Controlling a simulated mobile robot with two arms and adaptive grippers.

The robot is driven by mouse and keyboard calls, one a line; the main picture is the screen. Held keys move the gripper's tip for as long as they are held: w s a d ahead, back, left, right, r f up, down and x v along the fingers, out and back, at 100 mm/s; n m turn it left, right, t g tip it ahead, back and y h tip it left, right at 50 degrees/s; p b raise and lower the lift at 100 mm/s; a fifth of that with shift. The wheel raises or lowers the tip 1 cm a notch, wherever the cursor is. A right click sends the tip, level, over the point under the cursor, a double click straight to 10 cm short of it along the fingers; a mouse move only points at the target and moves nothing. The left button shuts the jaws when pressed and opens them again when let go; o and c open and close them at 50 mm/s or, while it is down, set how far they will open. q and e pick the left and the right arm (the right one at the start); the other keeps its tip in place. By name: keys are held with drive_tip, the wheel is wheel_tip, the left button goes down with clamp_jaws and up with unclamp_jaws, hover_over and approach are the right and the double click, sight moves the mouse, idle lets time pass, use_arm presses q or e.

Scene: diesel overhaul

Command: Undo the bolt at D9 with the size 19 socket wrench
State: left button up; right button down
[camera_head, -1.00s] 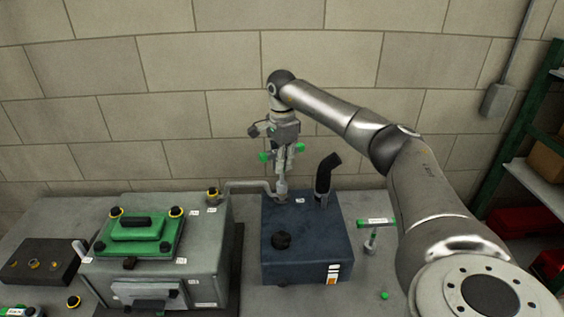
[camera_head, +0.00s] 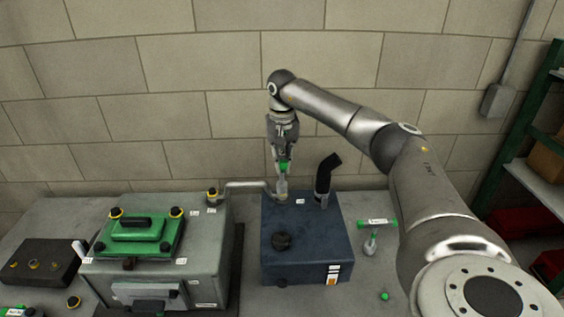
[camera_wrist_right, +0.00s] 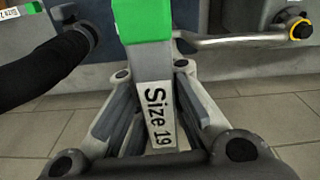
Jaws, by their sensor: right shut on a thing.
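The size 19 socket wrench has a green handle (camera_head: 284,166) and a grey shaft that stands upright on the back left corner of the blue box (camera_head: 318,240). Its "Size 19" label (camera_wrist_right: 158,118) reads clearly in the right wrist view. My right gripper (camera_head: 283,160) is shut on the wrench from above; its fingers (camera_wrist_right: 152,70) lie on both sides of it. The socket end (camera_head: 282,196) is down at the box top by the pipe's end; the bolt under it is hidden. A small white tag (camera_head: 300,201) beside it is too small to read. My left gripper is out of view.
A bent metal pipe (camera_head: 245,184) joins the grey housing (camera_head: 205,245) to the blue box. A black elbow pipe (camera_head: 325,177) rises close to the right of the wrench. Another green-handled tool (camera_head: 377,222) stands on the table at right. The wall is behind.

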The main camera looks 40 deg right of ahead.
drive_tip(key=n, duration=0.3)
